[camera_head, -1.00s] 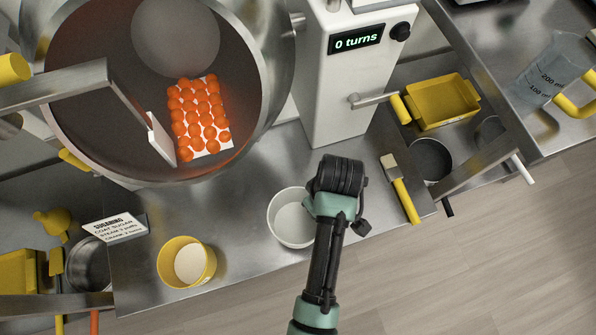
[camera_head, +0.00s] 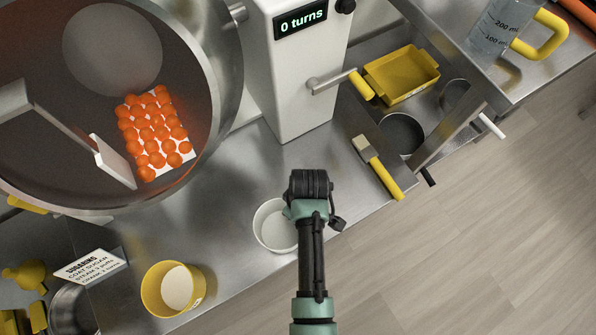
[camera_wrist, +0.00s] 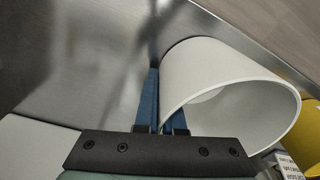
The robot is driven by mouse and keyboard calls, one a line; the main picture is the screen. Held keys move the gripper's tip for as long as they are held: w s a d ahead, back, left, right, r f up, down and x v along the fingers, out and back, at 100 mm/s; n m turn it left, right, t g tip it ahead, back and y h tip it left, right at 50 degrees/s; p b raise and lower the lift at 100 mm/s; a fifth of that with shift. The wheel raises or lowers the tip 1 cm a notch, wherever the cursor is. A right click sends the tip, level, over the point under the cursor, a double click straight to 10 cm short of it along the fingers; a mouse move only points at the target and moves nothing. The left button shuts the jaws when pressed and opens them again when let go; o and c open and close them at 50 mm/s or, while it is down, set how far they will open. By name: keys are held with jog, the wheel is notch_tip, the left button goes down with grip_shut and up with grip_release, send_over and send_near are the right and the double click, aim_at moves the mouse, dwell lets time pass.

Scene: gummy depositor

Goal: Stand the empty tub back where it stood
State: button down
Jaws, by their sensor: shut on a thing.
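The empty tub is white and round (camera_head: 272,228). It is at the front of the steel counter in the head view, partly hidden by my arm. In the wrist view the tub (camera_wrist: 225,80) lies tilted across the picture, its open mouth towards the lower right, and its inside looks empty. My gripper (camera_wrist: 163,115) is shut on the tub's wall, one blue finger outside and one at the rim. In the head view my wrist (camera_head: 310,190) covers the fingers. I cannot tell whether the tub's base touches the counter.
A yellow tub with pale contents (camera_head: 174,289) stands left on the counter (camera_head: 225,260), near a sugaring sign (camera_head: 90,267). A brush (camera_head: 379,167) lies to the right. The drum (camera_head: 205,130) holds orange gummies (camera_head: 153,133). A white machine (camera_head: 297,85) reads "0 turns".

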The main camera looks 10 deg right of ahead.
jog(key=shift+f, duration=0.1)
jog(key=c, duration=1.5)
grip_release()
jog(key=shift+f, duration=0.1)
jog(key=o, duration=0.5)
jog(key=r+p, duration=0.1)
jog(key=r, duration=0.3)
jog(key=r+p, duration=0.1)
jog(key=r, duration=0.3)
jog(key=d+r+p, duration=0.1)
jog(key=r, duration=0.3)
jog(key=shift+s+r+p, duration=0.15)
jog(key=shift+r+p, duration=0.05)
jog(key=shift+p, duration=0.1)
